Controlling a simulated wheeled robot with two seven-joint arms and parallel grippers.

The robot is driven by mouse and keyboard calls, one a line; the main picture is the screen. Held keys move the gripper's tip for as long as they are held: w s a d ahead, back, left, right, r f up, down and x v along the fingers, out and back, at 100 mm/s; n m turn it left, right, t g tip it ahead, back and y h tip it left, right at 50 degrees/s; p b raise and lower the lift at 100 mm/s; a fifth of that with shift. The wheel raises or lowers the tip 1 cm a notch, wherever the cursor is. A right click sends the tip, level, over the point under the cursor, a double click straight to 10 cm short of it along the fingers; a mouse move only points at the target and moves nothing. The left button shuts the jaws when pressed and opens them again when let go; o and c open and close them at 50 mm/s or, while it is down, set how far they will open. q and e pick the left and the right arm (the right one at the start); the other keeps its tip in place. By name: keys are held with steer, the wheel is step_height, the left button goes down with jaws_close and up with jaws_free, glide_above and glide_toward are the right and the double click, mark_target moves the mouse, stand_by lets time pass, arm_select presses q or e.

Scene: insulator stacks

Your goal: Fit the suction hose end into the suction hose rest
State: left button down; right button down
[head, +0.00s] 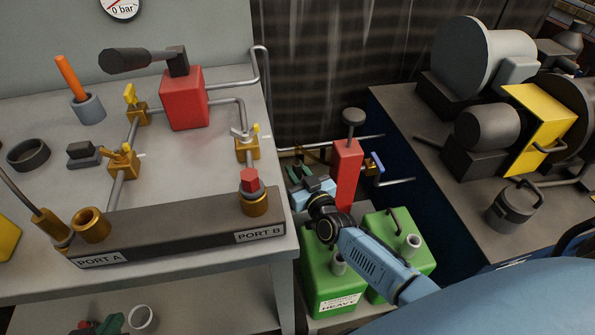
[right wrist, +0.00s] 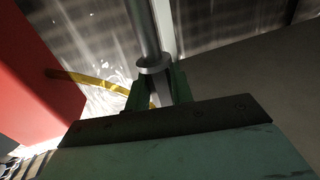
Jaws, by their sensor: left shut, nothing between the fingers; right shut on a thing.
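My right gripper (head: 299,174) is beyond the right end of the grey bench, left of the red block with a dark knob (head: 347,172). Its green fingers are shut on a grey metal tube with a collar, which looks like the suction hose end (right wrist: 151,66). In the right wrist view the tube runs up from between the fingers (right wrist: 155,95). I cannot identify the suction hose rest for certain. My left gripper is not clearly in view.
Green canisters (head: 318,268) stand below my right arm, one labelled HEAVY. The grey bench (head: 188,140) holds a red block (head: 185,97), brass valves, pipes and PORT A and PORT B fittings. Machinery (head: 487,127) crowds the dark table at right.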

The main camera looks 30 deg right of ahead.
arm_select(q)
steer(key=shift+r+p, duration=0.6)
steer(key=shift+r, duration=0.15)
arm_select(e)
steer(key=shift+r, duration=0.75)
arm_select(q)
steer(key=shift+r+p, duration=0.35)
stand_by(0.4)
